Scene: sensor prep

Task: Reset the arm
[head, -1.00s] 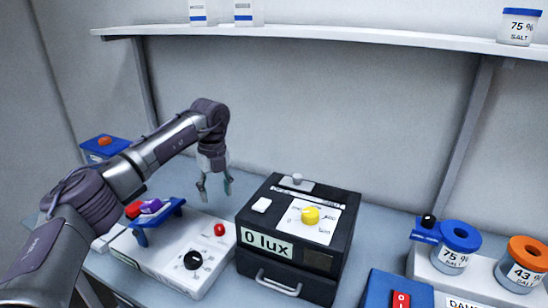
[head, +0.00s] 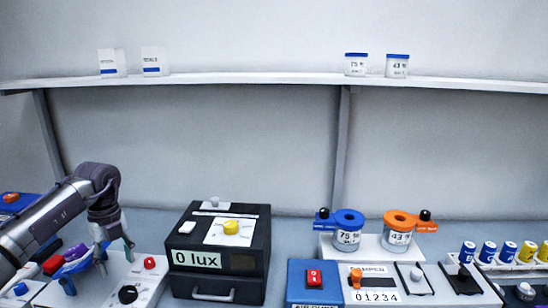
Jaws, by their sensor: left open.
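My left arm comes in from the left. Its gripper (head: 116,253) points down with its fingers apart, empty, in front of or above the white device (head: 140,283) with a black knob (head: 128,294) and a red button (head: 150,262). A purple object (head: 75,253) sits on a blue stand (head: 70,272) just left of the gripper; whether a finger touches the stand I cannot tell. My right gripper is not in view.
Right of the gripper stands a black box (head: 258,262) marked 0 lux with a yellow knob (head: 231,227). Further right are a blue switch box (head: 300,280), two salt jars with blue (head: 348,238) and orange (head: 398,238) rings, and several small bottles. A shelf (head: 250,79) runs above.

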